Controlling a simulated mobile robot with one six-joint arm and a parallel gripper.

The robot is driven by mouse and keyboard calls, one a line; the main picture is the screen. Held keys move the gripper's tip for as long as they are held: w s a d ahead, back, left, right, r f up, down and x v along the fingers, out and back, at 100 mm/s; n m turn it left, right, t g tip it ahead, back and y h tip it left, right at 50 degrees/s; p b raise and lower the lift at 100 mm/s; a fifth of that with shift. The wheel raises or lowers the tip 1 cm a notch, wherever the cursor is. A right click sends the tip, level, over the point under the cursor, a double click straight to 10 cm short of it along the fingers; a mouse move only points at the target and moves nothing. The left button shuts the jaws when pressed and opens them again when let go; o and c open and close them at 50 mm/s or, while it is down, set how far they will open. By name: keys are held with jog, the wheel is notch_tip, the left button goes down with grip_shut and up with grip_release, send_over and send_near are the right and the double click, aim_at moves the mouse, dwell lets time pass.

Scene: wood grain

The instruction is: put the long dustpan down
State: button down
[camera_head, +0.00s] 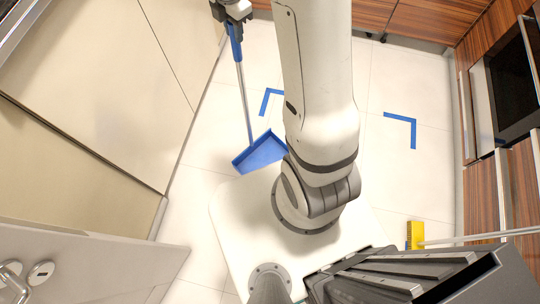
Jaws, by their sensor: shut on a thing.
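The long dustpan has a blue pan (262,153), a thin grey pole and a blue grip at its upper end. My gripper (233,18), at the top left of the view, is shut on the blue grip. The pole slopes down from it to the pan, which is near the front edge of my white base. I cannot tell whether the pan touches the floor. My arm hides what lies just right of the pan.
Blue corner marks (402,118) are on the pale tiled floor (392,75). A yellow brush head (415,235) with a long pale pole is at the lower right. Beige panels (85,90) stand at left, wood cabinets and a dark oven (514,85) at right.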

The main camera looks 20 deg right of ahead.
aim_at(238, 58)
jog(key=shift+s+f+n+b, duration=0.1)
jog(key=shift+f+n+b, duration=0.25)
jog(key=shift+f+n, duration=1)
jog(key=shift+s+f+n+b, duration=0.1)
jog(key=shift+f+n+b, duration=0.55)
jog(key=shift+f, duration=1.2)
jog(key=shift+s+f+n+b, duration=0.1)
jog(key=shift+f+n, duration=1.2)
jog(key=shift+f, duration=0.4)
jog(key=c, duration=1.6)
grip_release()
jog(key=shift+f, duration=0.15)
jog(key=o, duration=0.4)
jog(key=shift+o, duration=0.2)
